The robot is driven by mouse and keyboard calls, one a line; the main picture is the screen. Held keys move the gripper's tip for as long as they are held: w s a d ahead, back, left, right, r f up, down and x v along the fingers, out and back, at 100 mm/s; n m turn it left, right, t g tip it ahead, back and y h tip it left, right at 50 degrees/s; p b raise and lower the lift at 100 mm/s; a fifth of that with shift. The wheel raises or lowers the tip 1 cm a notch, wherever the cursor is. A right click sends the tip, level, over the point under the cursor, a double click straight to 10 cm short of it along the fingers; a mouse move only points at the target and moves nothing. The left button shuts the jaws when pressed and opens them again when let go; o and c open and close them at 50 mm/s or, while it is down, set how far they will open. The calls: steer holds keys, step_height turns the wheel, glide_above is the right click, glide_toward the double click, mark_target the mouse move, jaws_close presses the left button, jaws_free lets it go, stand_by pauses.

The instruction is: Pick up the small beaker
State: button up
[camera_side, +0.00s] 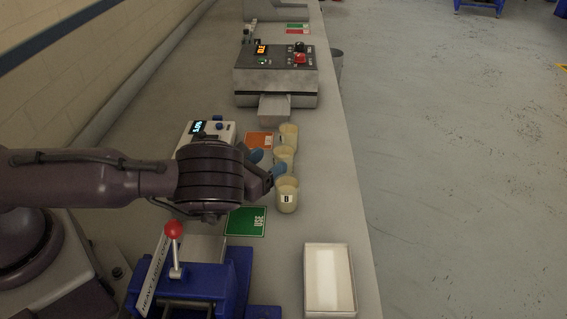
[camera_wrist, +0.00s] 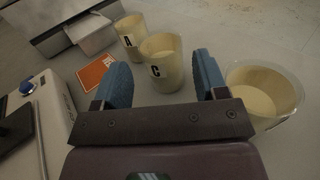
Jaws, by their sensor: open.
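Three beakers of pale contents stand in a row on the bench. Beaker A (camera_side: 289,134) is farthest, beaker C (camera_side: 284,156) is in the middle, and the nearest (camera_side: 287,197) bears a letter that looks like B. I cannot tell for sure which is the small one. My gripper (camera_side: 268,163) is open, its blue fingers beside the middle beaker. In the wrist view, beaker C (camera_wrist: 162,70) appears in the gap between the fingers, beaker A (camera_wrist: 131,38) is behind it, and the nearest beaker (camera_wrist: 262,92) is right of the right finger. Whether the fingers flank beaker C is unclear.
A grey device with a display (camera_side: 275,75) stands behind the beakers, and a white device (camera_side: 205,132) to their left. An orange card (camera_side: 260,140) and green card (camera_side: 246,222) lie flat. A blue lever press (camera_side: 190,285) and a white tray (camera_side: 309,282) are nearer.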

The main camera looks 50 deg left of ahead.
mark_target(276, 156)
steer(key=shift+w+a, duration=0.2)
steer(key=shift+w, duration=1.75)
steer(key=c, duration=0.7)
steer(key=shift+c, duration=0.2)
steer(key=shift+r, duration=0.1)
